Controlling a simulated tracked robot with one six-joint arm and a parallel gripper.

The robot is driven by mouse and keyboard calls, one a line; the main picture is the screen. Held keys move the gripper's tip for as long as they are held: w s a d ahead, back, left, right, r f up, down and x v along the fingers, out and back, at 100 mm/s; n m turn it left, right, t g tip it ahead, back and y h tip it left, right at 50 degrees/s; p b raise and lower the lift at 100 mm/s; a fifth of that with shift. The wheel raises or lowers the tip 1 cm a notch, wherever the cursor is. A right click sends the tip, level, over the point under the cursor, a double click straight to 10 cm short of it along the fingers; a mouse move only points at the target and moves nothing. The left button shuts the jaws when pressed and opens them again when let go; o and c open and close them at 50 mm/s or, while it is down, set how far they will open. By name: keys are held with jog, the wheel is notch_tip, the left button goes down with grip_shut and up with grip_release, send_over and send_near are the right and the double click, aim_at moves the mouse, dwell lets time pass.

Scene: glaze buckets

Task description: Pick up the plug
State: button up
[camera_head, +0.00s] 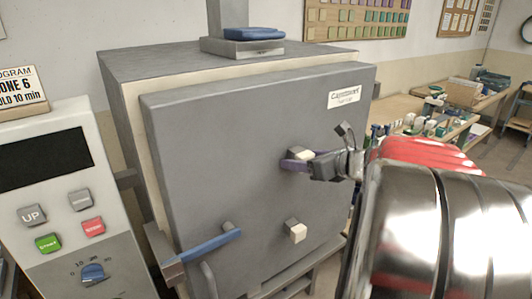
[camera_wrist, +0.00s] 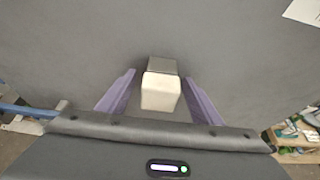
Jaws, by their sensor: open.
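A cream plug (camera_head: 305,155) sits in a grey fitting on the upper part of the grey kiln door (camera_head: 225,125). It also shows in the wrist view as a pale block (camera_wrist: 160,92) standing out from the door. My gripper (camera_head: 297,161) is at this plug, with its purple fingers (camera_wrist: 159,77) open, one on each side of it. Small gaps show between the plug and both fingers. A second cream plug (camera_head: 298,233) sits lower on the same door, clear of my gripper.
A blue door handle (camera_head: 212,247) is at the lower left of the door. A control panel (camera_head: 75,200) with buttons and a dial stands at left. A blue item (camera_head: 254,34) lies on top of the kiln. A cluttered bench (camera_head: 430,120) is behind at right.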

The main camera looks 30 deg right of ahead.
dwell(0.4)
jog(key=c, duration=1.2)
jog(key=shift+s+r, duration=0.1)
jog(key=s, duration=1.8)
jog(key=shift+d, duration=0.2)
jog(key=shift+s, duration=0.1)
jog(key=shift+s+d, duration=0.15)
jog(key=shift+s, duration=3.9)
